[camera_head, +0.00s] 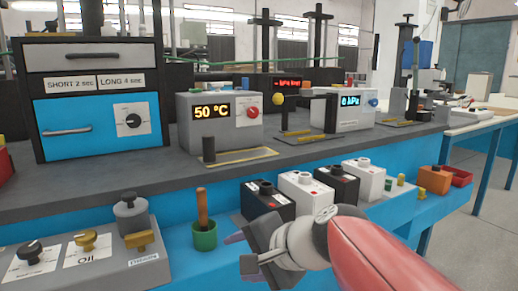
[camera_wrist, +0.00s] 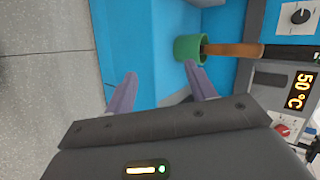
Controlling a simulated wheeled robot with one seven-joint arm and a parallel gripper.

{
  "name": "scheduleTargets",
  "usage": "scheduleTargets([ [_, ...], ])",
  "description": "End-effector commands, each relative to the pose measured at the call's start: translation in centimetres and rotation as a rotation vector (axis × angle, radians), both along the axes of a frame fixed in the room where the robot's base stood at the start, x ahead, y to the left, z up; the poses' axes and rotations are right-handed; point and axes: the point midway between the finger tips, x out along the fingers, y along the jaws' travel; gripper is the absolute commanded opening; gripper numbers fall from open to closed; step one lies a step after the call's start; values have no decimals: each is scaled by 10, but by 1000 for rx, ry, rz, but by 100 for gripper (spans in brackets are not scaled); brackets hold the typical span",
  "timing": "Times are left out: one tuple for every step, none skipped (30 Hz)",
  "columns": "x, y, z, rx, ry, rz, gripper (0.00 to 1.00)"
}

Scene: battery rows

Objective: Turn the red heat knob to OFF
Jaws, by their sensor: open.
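The red heat knob (camera_head: 252,112) is on the front of a grey heater box (camera_head: 222,137) with a display reading 50 °C. The box stands on the grey bench, left of centre in the head view. The knob also shows in the wrist view (camera_wrist: 283,130) at the right edge, partly cut off by my gripper body. My gripper (camera_wrist: 163,88) is open and empty, with its two fingers apart. In the head view it is low in the picture, in front of the lower blue shelf, below and nearer than the knob. The knob's pointer setting is too small to read.
A green cup (camera_head: 204,236) with a wooden-handled tool stands on the lower shelf beside my gripper. Several black and white battery boxes (camera_head: 302,194) stand behind it. A black handle post (camera_head: 209,149) stands before the heater. A blue-drawer cabinet (camera_head: 98,122) is left; a hPa box (camera_head: 347,110) is right.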

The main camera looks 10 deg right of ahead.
Motion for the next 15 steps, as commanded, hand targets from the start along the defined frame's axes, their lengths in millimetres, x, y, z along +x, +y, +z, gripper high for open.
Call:
scheduleTargets([
  [15,1,5,94,6,-46,55],
  [25,2,12,164,11,-77,55],
  [39,2,22,267,17,-121,55],
  [51,0,31,354,20,-156,55],
  [63,-2,41,444,25,-192,55],
  [79,-7,54,569,32,-238,55],
  [91,-11,64,664,36,-270,55],
  [103,-17,74,760,41,-300,55],
  [119,-27,87,888,47,-337,55],
  [129,-35,97,982,51,-361,55],
  [140,-45,106,1075,54,-383,55],
  [152,-58,117,1194,59,-409,55],
  [160,-69,124,1278,61,-425,55],
  [168,-79,131,1358,63,-437,55],
  [176,-92,138,1454,66,-450,55],
])
